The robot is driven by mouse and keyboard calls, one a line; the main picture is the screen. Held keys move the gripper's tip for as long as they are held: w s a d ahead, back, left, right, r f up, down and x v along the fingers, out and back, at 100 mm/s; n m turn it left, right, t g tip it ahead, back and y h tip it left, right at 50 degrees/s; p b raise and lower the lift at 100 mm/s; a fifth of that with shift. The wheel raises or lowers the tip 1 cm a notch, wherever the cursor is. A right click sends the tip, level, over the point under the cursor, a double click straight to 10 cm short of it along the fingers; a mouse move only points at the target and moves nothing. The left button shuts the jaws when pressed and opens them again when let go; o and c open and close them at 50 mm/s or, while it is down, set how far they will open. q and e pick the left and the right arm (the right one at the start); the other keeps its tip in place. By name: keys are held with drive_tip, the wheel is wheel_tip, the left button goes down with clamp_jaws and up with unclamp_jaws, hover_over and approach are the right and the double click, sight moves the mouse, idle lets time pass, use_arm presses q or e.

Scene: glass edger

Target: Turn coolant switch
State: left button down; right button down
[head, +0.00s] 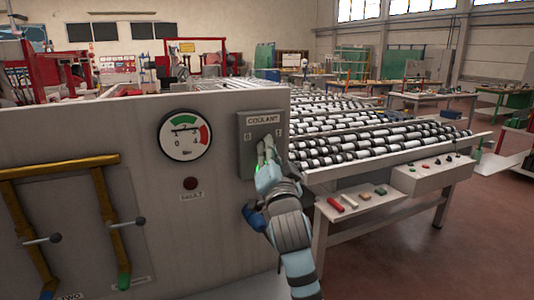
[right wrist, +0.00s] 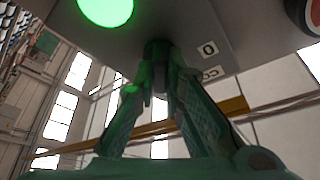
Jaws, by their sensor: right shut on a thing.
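The coolant switch plate (head: 249,133), a grey box labelled COOLANT, is on the right end of the machine's light panel. My right gripper (head: 266,150) reaches up to it from below and covers the knob in the head view. In the right wrist view my right gripper (right wrist: 165,75) has its two fingers around a dark round switch knob (right wrist: 157,50) and is shut on it. A label with a 0 (right wrist: 208,49) is beside the knob there. A bright green lamp (right wrist: 106,8) glows near it. My left gripper is not in view.
A pressure gauge (head: 185,135) and a dark red fault lamp (head: 190,183) are left of the switch. Yellow pipes (head: 60,165) with lever valves are at the far left. A roller conveyor (head: 370,140) and a small shelf (head: 360,200) with coloured blocks stand to the right.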

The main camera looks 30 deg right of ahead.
drive_tip(key=shift+m, duration=0.4)
drive_tip(key=c, duration=1.7)
unclamp_jaws()
drive_tip(key=v, duration=1.2)
drive_tip(key=shift+a+r, duration=0.1)
drive_tip(key=shift+r, duration=0.05)
drive_tip(key=shift+w, duration=0.1)
